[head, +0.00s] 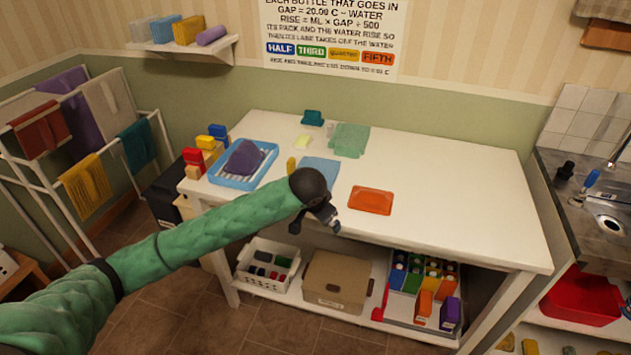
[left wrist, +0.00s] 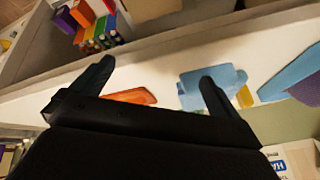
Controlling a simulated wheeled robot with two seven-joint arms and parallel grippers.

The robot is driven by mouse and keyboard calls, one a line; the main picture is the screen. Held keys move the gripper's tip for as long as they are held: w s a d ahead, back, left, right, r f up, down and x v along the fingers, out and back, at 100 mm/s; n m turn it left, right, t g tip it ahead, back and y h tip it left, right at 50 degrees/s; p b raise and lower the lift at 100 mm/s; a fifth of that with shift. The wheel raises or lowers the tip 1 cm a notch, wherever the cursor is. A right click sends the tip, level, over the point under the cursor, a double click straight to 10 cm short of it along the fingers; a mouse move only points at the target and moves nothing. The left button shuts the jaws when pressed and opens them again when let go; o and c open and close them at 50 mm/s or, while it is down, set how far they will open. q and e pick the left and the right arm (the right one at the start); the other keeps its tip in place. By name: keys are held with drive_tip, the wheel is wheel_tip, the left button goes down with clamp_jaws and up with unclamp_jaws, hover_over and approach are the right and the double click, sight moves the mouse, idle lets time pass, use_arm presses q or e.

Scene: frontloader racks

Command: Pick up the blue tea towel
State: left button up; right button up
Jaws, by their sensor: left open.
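The blue tea towel (head: 321,168) lies flat on the white table, partly hidden behind my left gripper's wrist. In the left wrist view the light-blue towel (left wrist: 200,90) lies behind one finger, which overlaps it in the picture. My left gripper (head: 328,222) is at the table's front edge, nearer the front than the towel. It also shows in the left wrist view (left wrist: 156,70), with its two fingers wide apart and nothing between them. My right gripper is not in view.
An orange dish (head: 370,200) lies right of the towel. A blue tray (head: 226,181) with a purple cloth stands left, and a green cloth (head: 349,140) lies behind. A yellow object (head: 291,165) is beside the towel. The table's right half is clear. Boxes (head: 335,283) fill the shelf below.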

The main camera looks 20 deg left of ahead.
use_arm(q)
drive_tip(key=w+a+r+n, duration=0.1)
drive_tip(key=w+a+n, duration=0.1)
drive_tip(key=w+a+r+n, duration=0.2)
drive_tip(key=w+a+r+n+g+p, duration=0.1)
drive_tip(key=w+a+n, duration=0.1)
drive_tip(key=a, duration=0.1)
drive_tip(key=shift+r, duration=0.25)
drive_tip(key=shift+p+x, duration=0.35)
drive_tip(key=shift+x, duration=0.75)
drive_tip(key=p+x, duration=0.1)
drive_tip(key=x, duration=0.1)
drive_tip(key=p+x, duration=0.1)
drive_tip(key=x, duration=0.1)
drive_tip(key=shift+w+d, duration=0.1)
drive_tip(key=shift+w, duration=0.2)
drive_tip(key=shift+w+f, duration=0.2)
drive_tip(key=shift+f, duration=0.3)
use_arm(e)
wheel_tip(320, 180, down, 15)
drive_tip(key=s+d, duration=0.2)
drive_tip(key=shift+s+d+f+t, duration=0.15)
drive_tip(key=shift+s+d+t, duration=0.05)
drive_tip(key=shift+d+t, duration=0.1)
use_arm(q)
drive_tip(key=shift+c, duration=0.2)
drive_tip(key=c, duration=0.8)
